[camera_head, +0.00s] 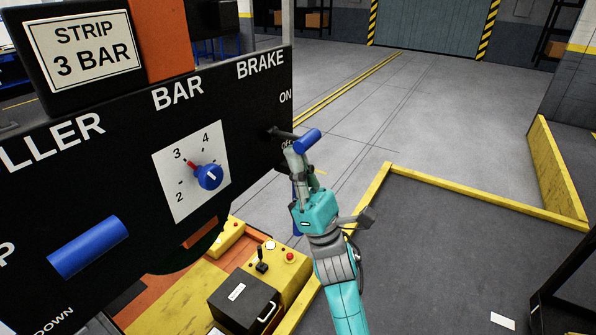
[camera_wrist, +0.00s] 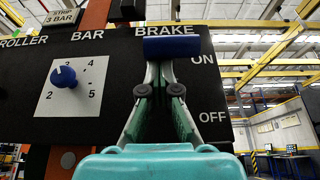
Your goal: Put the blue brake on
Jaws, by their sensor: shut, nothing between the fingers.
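The brake's blue handle (camera_head: 307,141) sits on a dark rod sticking out from the black panel (camera_head: 110,190), beside the small "OFF" label. In the wrist view the blue handle (camera_wrist: 172,47) lies across the tips of my fingers, under the word "BRAKE" and left of "ON"; I cannot tell its exact setting from this angle. My gripper (camera_head: 298,150) is shut and empty, its fingertips just below the handle. It also shows in the wrist view (camera_wrist: 160,72). Whether the fingertips touch the handle is unclear.
A blue dial knob (camera_head: 209,177) on a white plate points among numbers on the panel. Another blue handle (camera_head: 89,247) is at lower left. A yellow control box (camera_head: 285,262) with a joystick stands below. Open floor lies to the right, with a yellow barrier (camera_head: 370,197).

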